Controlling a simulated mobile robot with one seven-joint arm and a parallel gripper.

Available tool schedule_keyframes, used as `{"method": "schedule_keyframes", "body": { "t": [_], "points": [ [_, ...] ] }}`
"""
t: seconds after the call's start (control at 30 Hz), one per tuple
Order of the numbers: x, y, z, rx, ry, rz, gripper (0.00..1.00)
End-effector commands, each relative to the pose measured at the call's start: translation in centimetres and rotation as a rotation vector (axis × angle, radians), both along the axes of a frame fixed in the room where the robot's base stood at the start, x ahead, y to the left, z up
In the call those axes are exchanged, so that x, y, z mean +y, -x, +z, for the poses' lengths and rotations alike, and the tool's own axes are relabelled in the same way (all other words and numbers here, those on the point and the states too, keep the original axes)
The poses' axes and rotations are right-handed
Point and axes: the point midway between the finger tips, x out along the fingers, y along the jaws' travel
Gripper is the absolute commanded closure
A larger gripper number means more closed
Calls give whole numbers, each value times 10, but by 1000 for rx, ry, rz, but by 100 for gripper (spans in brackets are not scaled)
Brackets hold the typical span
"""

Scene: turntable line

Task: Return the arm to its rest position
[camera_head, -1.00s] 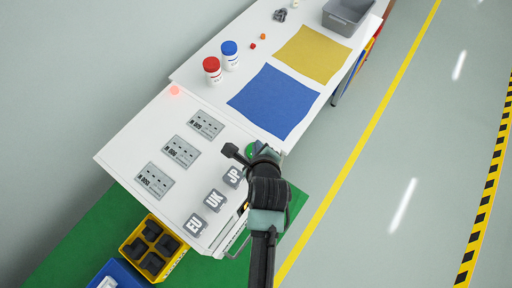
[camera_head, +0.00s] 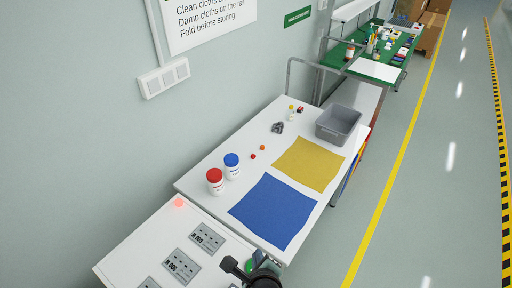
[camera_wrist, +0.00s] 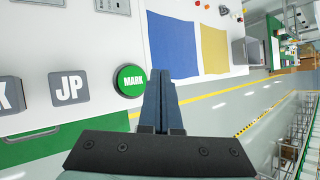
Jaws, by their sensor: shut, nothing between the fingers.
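My gripper (camera_wrist: 160,95) is in the lower middle of the wrist view, its two fingers together and nothing between them. In the head view only my dark wrist shows at the bottom edge, and the fingertips are hard to make out. A green round MARK button (camera_wrist: 129,82) shows just left of the fingers in the wrist view, apart from them in the picture. The grey JP key (camera_wrist: 68,87) is further left. In the head view the green button (camera_head: 252,264) is partly hidden by my wrist.
The white table (camera_head: 190,192) holds a blue cloth (camera_head: 272,211), a yellow cloth (camera_head: 308,163), a red-lidded jar (camera_head: 215,182), a blue-lidded jar (camera_head: 232,167) and a grey bin (camera_head: 338,124). Grey labelled plates (camera_head: 207,238) lie on the nearer panel. The floor (camera_head: 420,210) to the right is clear.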

Motion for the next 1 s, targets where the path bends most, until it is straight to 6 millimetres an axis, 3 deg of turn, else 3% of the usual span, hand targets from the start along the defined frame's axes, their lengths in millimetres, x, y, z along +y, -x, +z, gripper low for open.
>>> {"method": "schedule_keyframes", "body": {
  "t": [0.17, 0.27, 0.37, 0.43, 0.6, 0.77, 0.9, 1.0],
  "points": [
    [-1, -4, 3, -13, 11, 9, 100],
    [-4, -29, 32, -115, 119, 86, 100],
    [-8, -61, 86, -278, 319, 201, 100],
    [-10, -81, 134, -407, 501, 278, 100],
    [-8, -98, 255, -681, 983, 385, 100],
    [-4, -76, 364, -866, 1472, 360, 100],
    [1, -31, 445, -943, 1894, 237, 100],
    [3, 5, 487, -938, 2141, 118, 100]
  ]
}}
